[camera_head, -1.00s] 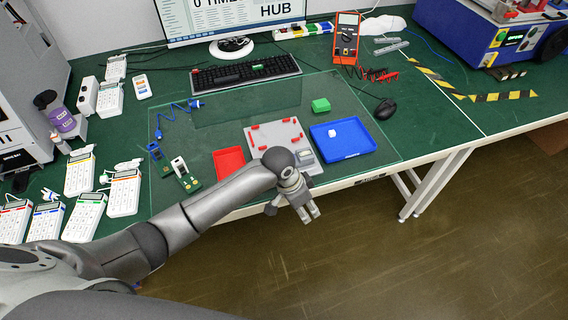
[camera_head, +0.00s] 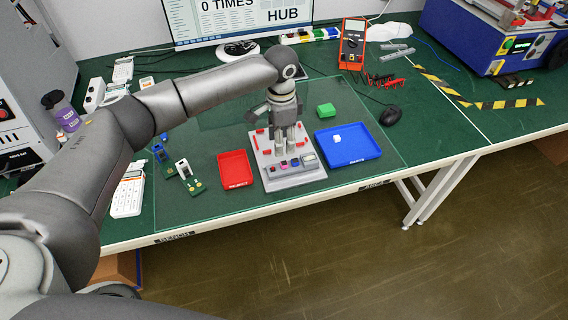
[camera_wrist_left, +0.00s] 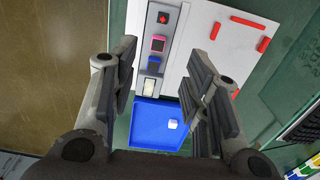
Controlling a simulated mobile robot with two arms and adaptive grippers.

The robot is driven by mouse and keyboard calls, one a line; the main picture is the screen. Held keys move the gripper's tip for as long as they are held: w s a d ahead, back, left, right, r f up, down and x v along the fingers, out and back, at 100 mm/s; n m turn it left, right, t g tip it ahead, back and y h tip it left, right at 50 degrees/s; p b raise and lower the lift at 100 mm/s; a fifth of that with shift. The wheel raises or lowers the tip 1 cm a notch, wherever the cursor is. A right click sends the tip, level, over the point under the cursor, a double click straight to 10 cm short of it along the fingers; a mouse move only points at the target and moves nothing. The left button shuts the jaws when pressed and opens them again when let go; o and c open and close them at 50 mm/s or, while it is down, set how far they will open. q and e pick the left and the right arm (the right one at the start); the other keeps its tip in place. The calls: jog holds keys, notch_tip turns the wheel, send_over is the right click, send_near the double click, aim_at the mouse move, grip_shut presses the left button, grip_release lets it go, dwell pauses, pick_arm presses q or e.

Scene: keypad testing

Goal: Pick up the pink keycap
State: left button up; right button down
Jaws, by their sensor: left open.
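The pink keycap (camera_wrist_left: 157,43) sits in a row of keys on the grey-white test fixture (camera_wrist_left: 205,70). In the head view the pink keycap (camera_head: 283,164) is small, near the fixture's front edge, between a dark red-marked key and a blue key. My left gripper (camera_head: 288,149) points down over the fixture, behind the key row. In the wrist view its two fingers are spread wide and empty, with the key row between them nearer the left finger. I cannot tell the exact height of the fingertips. My right gripper is not in view.
A red tray (camera_head: 236,183) lies left of the fixture and a blue tray (camera_head: 365,152) right of it, holding a white cube (camera_head: 337,139). A green block (camera_head: 326,110) lies behind. Red raised bars (camera_wrist_left: 215,31) stand on the fixture. A mouse (camera_head: 390,115) lies farther right.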

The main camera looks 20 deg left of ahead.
aim_at(282, 163)
pick_arm(q)
notch_tip(282, 163, down, 9)
jog(key=shift+d+r+p, duration=0.1)
jog(key=shift+p, duration=0.65)
jog(key=c, duration=0.8)
